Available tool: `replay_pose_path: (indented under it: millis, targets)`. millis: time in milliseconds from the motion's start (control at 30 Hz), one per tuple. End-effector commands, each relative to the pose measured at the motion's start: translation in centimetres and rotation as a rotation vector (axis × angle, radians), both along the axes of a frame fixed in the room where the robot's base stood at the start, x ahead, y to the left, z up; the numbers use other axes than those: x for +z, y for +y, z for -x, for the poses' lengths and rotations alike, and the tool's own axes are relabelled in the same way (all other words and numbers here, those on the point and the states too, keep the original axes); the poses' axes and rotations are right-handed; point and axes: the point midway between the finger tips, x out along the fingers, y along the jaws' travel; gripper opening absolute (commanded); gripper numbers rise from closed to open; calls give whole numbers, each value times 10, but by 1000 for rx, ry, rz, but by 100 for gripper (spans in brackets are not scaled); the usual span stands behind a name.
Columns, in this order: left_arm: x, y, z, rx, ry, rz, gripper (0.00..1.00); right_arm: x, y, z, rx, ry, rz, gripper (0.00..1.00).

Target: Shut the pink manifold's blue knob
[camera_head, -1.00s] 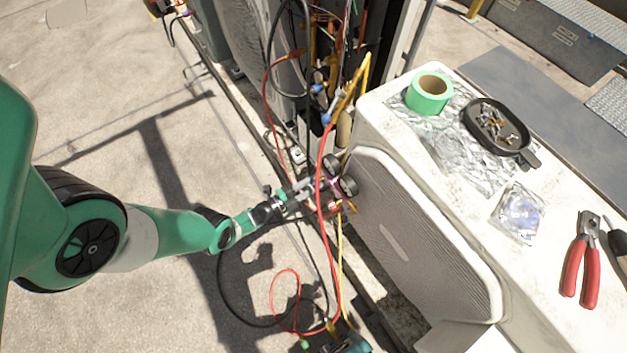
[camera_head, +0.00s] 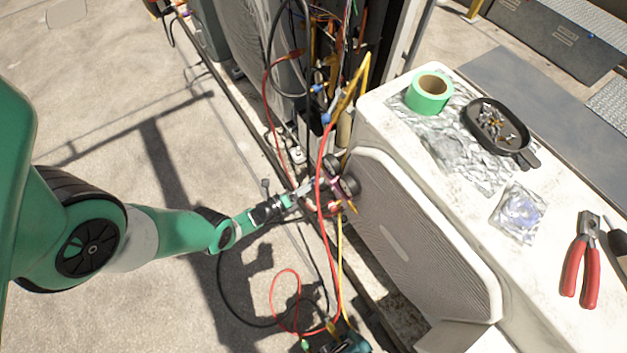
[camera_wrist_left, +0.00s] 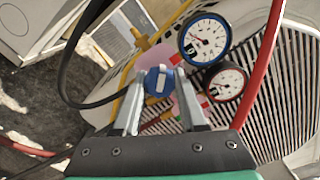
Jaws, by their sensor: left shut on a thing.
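The pink manifold (camera_wrist_left: 186,103) hangs by its hoses beside the white condenser's grille, with two round gauges (camera_wrist_left: 204,39) on it. Its blue knob (camera_wrist_left: 158,79) has a white bar mark and sits between my left gripper's fingers in the left wrist view. My left gripper (camera_wrist_left: 153,100) is shut on the blue knob. In the head view the left gripper (camera_head: 304,190) reaches the manifold (camera_head: 338,192) from the left. The red hose crosses in front there, and the knob is too small to tell. My right gripper is not in view.
A red hose (camera_head: 319,180) and a yellow hose (camera_head: 341,265) run close by the gripper. The white condenser (camera_head: 400,240) stands right of it. Its top holds green tape (camera_head: 429,92), a dark pan (camera_head: 478,116) and red pliers (camera_head: 572,268). Open concrete lies left.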

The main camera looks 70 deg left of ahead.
Motion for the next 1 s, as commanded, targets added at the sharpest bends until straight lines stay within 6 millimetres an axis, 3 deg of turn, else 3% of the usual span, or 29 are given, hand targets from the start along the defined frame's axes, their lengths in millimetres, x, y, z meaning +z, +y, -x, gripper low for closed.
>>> replay_pose_path:
  millis: [600,1000]
  targets:
    - [1,0,0,-1,128,-543,0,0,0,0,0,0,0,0]
    - [1,0,0,0,172,-730,0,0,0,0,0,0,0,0]
